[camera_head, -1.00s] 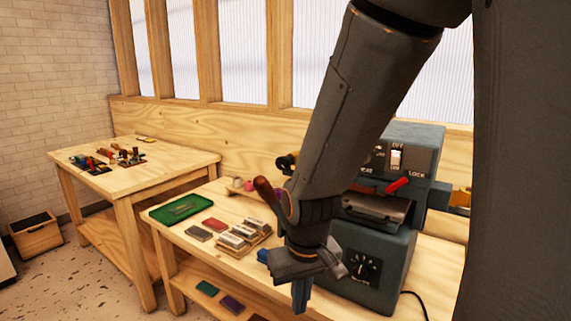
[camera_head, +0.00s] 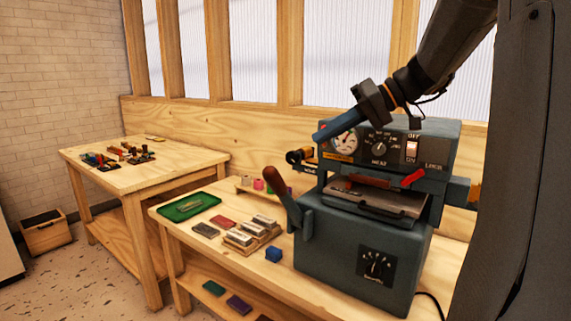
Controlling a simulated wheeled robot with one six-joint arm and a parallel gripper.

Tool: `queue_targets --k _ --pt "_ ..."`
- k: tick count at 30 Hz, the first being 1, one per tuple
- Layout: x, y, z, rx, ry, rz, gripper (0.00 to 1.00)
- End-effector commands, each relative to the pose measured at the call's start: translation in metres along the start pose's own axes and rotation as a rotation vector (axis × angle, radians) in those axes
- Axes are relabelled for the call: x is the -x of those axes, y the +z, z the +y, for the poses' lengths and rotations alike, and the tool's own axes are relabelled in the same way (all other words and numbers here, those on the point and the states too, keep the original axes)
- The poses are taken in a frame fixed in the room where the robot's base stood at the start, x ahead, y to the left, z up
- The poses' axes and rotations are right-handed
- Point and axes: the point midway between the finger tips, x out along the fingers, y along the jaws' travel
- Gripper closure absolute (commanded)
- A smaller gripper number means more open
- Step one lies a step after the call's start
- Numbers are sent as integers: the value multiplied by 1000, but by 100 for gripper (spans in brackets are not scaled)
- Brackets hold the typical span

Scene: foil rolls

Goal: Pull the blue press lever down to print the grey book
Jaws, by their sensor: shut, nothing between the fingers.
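The blue-grey press (camera_head: 345,245) stands on the right side of the near table. Its lever has a brown handle (camera_head: 276,186) and a blue-grey arm (camera_head: 303,222) on the press's left side; it points up and leans left. My gripper (camera_head: 319,136) is shut and empty, with its blue fingers pointing left in front of the upper press, above and right of the handle, apart from it. A flat grey book (camera_head: 206,230) lies on the table left of the press. A flat piece sits in the press opening; I cannot tell what it is.
A red book (camera_head: 223,222), a green tray (camera_head: 190,206), a wooden holder with type blocks (camera_head: 246,238) and a small blue block (camera_head: 273,254) lie left of the press. A second table (camera_head: 175,158) stands farther left.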

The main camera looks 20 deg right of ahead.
Motion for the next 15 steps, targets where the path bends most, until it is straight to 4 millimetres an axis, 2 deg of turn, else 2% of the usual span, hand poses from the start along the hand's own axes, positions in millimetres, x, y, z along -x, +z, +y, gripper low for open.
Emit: queue_targets --k 1,4,15 --pt "9 -8 0 28 -12 28 100" --pt "18 -17 -4 64 -29 56 100" --pt "17 -18 -5 68 -33 57 100"
